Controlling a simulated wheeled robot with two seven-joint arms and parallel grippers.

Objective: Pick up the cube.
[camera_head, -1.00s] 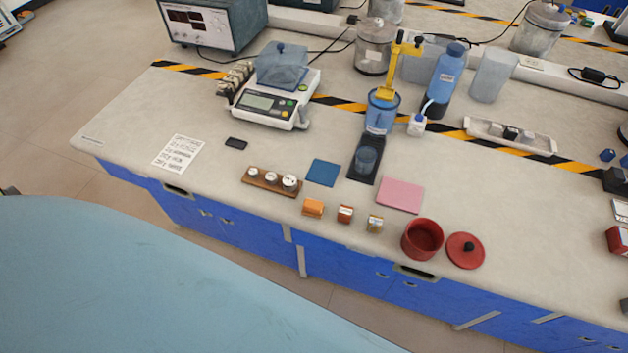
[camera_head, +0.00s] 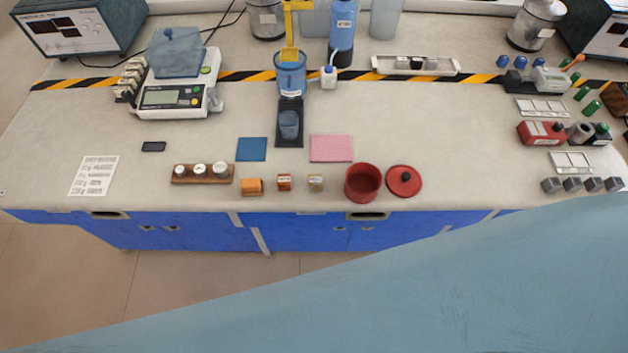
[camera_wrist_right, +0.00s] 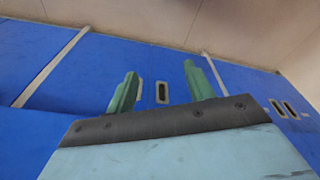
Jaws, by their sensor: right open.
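Three small cube-like blocks stand in a row near the front edge of the bench in the head view: an orange block (camera_head: 252,187), a brown-orange block with a pale label (camera_head: 284,182) and a tan block with a pale top (camera_head: 316,183). Several dark grey cubes (camera_head: 572,184) sit at the right end. I cannot tell which one is the task's cube. My right gripper (camera_wrist_right: 161,82) shows in the right wrist view, open and empty, its green fingers apart in front of the blue cabinet fronts. Neither gripper shows in the head view.
A red pot (camera_head: 363,183) and its red lid (camera_head: 404,181) stand right of the blocks. A wooden weight holder (camera_head: 203,174) is to their left. Blue (camera_head: 251,149) and pink (camera_head: 331,148) mats lie behind. A balance (camera_head: 178,98) stands farther back.

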